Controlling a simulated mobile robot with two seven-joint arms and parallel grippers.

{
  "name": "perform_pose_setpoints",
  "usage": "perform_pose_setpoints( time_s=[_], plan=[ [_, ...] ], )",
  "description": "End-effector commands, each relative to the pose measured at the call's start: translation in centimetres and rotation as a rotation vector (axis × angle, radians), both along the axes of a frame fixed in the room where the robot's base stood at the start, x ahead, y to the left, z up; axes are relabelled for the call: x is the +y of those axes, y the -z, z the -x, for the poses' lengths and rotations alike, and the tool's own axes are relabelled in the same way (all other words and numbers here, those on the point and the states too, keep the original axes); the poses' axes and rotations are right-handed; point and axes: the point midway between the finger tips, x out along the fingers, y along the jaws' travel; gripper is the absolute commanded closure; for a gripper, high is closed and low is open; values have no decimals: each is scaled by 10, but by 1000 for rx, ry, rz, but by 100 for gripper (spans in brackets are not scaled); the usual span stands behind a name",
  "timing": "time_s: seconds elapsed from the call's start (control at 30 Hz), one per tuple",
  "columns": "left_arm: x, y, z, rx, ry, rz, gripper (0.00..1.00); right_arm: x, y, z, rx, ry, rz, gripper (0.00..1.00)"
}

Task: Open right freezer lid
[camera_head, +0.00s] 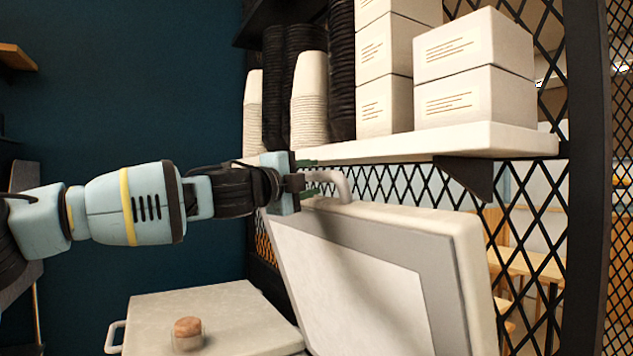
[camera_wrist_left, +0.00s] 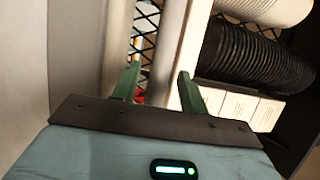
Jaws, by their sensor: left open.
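The right freezer lid (camera_head: 455,250) stands raised and steeply tilted in the head view, its grey inner panel showing. Its pale curved handle (camera_head: 343,186) is at the top edge, close under the shelf. My left gripper (camera_head: 312,170) is open at this handle, its green fingers beside the bar. In the left wrist view the open fingers (camera_wrist_left: 157,86) point towards the mesh and shelf; I cannot tell whether they touch the handle. The left freezer lid (camera_head: 240,312) lies shut at the bottom. My right gripper is not in view.
A small cork-topped jar (camera_head: 187,334) stands on the left lid. A white shelf (camera_head: 400,146) above the raised lid bears white boxes (camera_head: 475,65), white cup stacks (camera_head: 309,100) and black cup stacks. Black mesh (camera_head: 540,240) stands behind the lid.

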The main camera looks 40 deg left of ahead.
Motion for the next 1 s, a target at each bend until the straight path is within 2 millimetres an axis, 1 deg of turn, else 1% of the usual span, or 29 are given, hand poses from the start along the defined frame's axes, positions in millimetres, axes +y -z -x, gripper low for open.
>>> perform_pose_setpoints(
  time_s=[0.03, 0.2, 0.33, 0.6, 0.67, 0.93, 1.0],
  plan=[
    [1, 1, -6, 3, -3, -2, 57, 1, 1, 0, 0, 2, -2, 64],
    [2, -1, -17, 1, -1, -2, 57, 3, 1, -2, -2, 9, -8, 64],
    [2, -3, -21, -1, 0, -1, 57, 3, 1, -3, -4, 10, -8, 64],
    [2, -3, -21, -1, 0, -1, 57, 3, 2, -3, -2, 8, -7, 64],
    [2, -3, -21, -1, 0, -1, 63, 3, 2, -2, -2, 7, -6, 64],
    [3, -3, -21, -1, 0, -1, 99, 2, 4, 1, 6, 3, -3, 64],
    [3, -3, -21, -1, -1, -1, 100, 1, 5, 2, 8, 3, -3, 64]
  ],
)
